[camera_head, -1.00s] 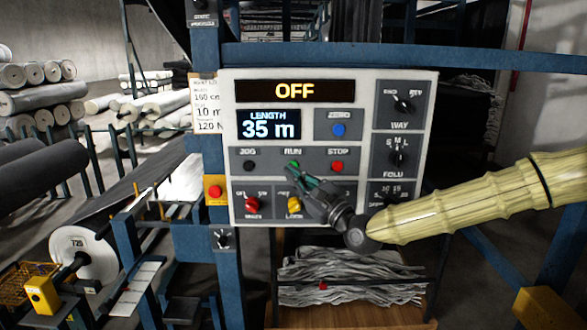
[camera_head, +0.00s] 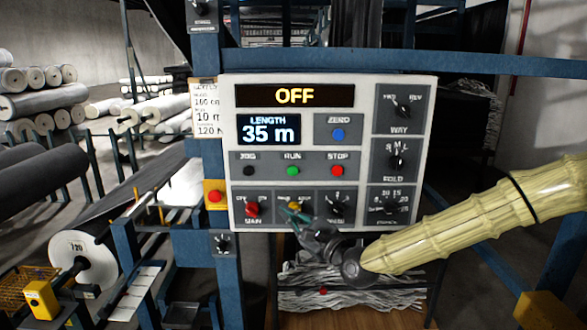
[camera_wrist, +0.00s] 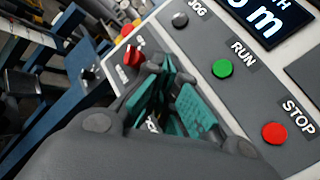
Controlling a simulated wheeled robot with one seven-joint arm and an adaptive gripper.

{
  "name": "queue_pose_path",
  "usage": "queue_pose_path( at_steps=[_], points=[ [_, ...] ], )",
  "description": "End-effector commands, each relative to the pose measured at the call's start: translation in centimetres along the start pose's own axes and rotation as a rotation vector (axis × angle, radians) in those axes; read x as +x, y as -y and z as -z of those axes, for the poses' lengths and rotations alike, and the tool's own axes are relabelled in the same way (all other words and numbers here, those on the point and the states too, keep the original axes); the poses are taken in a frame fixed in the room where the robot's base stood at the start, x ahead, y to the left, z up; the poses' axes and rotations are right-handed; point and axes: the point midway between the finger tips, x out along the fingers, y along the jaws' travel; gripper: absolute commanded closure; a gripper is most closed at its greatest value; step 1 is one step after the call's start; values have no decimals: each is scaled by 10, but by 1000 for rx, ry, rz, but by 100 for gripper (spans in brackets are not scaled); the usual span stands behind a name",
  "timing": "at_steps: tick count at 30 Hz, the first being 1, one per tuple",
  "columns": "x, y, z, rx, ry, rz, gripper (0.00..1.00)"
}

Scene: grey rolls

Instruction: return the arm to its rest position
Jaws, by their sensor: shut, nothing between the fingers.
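My arm reaches in from the right. The panel reads OFF, and its length display (camera_head: 269,129) reads 35 m. The green RUN button (camera_head: 292,170) and red STOP button (camera_head: 338,171) are uncovered above the gripper. I cannot tell how far the fingertips are from the panel.
A red button on a yellow box (camera_head: 215,196) sits left of the panel on a blue post (camera_head: 206,140). A blue beam (camera_head: 400,57) runs above. Below is a bundle of grey strips (camera_head: 350,292). Rolls (camera_head: 45,105) lie at the left.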

Motion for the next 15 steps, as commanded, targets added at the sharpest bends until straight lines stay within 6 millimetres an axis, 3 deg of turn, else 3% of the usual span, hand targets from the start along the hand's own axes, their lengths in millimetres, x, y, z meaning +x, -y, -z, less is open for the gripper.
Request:
queue_pose_path(
  at_steps=[1, 8, 15],
  points=[
    [-7, -24, 20, -37, -44, -36, 100],
    [-54, -118, 103, -252, -226, -213, 100],
    [-128, -210, 176, -488, -367, -458, 100]
  ],
)
